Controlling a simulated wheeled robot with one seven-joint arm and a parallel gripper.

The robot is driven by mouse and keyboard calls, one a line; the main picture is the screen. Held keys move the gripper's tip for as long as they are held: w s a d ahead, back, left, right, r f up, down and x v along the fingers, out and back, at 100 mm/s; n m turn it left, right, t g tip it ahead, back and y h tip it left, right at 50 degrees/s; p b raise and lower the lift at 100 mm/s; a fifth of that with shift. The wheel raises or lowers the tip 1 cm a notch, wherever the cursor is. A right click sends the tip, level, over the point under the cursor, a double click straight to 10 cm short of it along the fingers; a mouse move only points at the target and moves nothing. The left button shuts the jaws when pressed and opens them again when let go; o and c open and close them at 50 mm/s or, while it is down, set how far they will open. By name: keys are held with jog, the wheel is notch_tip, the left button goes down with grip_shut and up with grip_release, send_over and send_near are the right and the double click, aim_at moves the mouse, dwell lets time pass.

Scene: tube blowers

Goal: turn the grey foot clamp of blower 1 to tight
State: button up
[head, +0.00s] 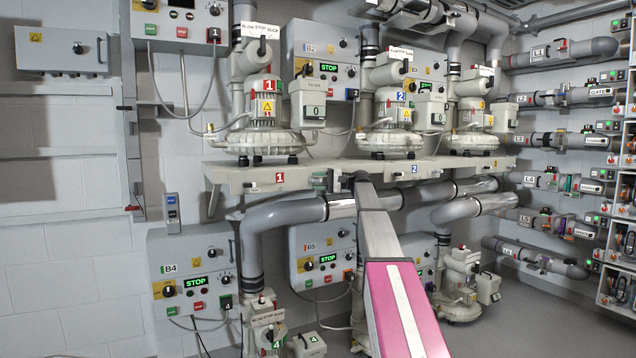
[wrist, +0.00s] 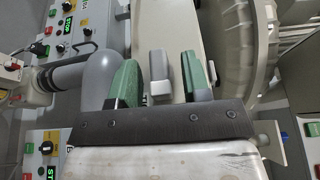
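Blower 1 (head: 262,112), cream with a red number 1 label, stands on the left part of the shelf in the head view. In the wrist view a small grey block-like lever (wrist: 159,78), which looks like the grey foot clamp, stands between the two green fingertips of my gripper (wrist: 160,82). The fingers are apart, with a visible gap on each side of the lever. I cannot tell its depth relative to the fingertips or its tight or loose state. In the head view my arm reaches the shelf's front edge, and the clamp cannot be made out there.
The shelf (head: 235,180) carries several blowers, including blower 2 (head: 392,115). A thick grey pipe (head: 280,213) bends below the shelf; a grey pipe elbow (wrist: 98,75) is close left of my fingers. Control box B4 (head: 190,270) hangs lower left. A ribbed round housing (wrist: 240,50) is at right.

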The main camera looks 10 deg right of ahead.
jog(key=s+d, duration=0.1)
jog(key=d, duration=0.9)
jog(key=shift+d, duration=0.4)
jog(key=shift+s, duration=0.1)
jog(key=shift+f, duration=0.1)
jog(key=s+a+f+m+h, duration=0.1)
jog(key=s+a+f+h, duration=0.3)
jog(key=f, duration=0.8)
jog(key=s+a+f+m+h, duration=0.1)
jog(key=s+a+f, duration=0.4)
jog(key=f, duration=0.6)
jog(key=s+a+f+h, duration=0.3)
jog(key=s+a+f, duration=0.2)
jog(key=f, duration=0.7)
jog(key=s+f+n+g+h, duration=0.1)
jog(key=s+f+h, duration=0.4)
jog(key=s+f, duration=0.5)
jog(key=s+f+n+g+h, duration=0.1)
jog(key=s+f+h, duration=0.4)
jog(key=s+f, duration=0.6)
jog(key=s+n, duration=0.1)
jog(key=s, duration=0.4)
jog(key=shift+s+a, duration=0.15)
jog(key=shift+s, duration=0.25)
